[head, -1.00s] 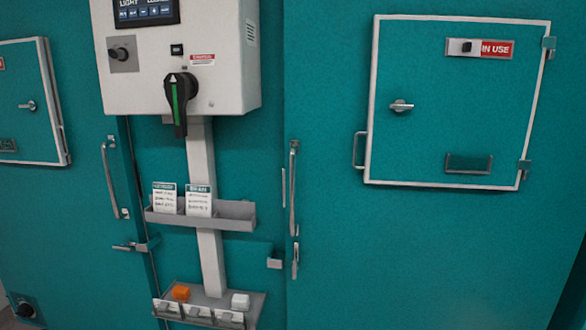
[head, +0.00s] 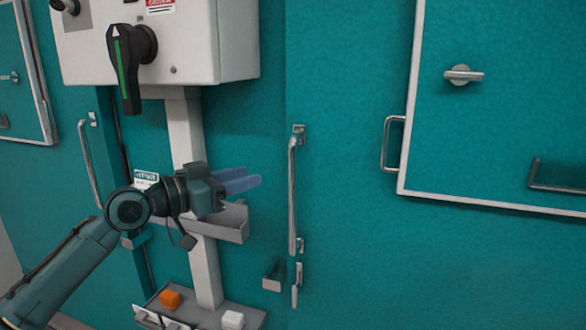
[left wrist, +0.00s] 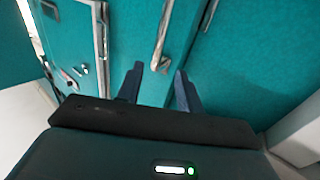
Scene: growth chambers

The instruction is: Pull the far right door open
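The far right door (head: 350,260) is a large teal panel. Its long upright silver handle (head: 292,195) stands near its left edge, with a small latch (head: 296,285) below. My left gripper (head: 258,182) is in front of the control column, its bluish fingers pointing right toward the handle and apart from it in the picture. In the left wrist view the left gripper (left wrist: 158,70) has its fingers spread with nothing held. A silver bar (left wrist: 162,35) shows ahead between the fingers; I cannot tell for sure which handle it is. My right gripper is not in view.
A white control box (head: 215,50) with a black and green rotary switch (head: 122,60) hangs left of the door. A grey shelf (head: 235,222) and a lower tray (head: 205,318) stick out below it. A framed hatch (head: 500,130) with its own handles is at upper right.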

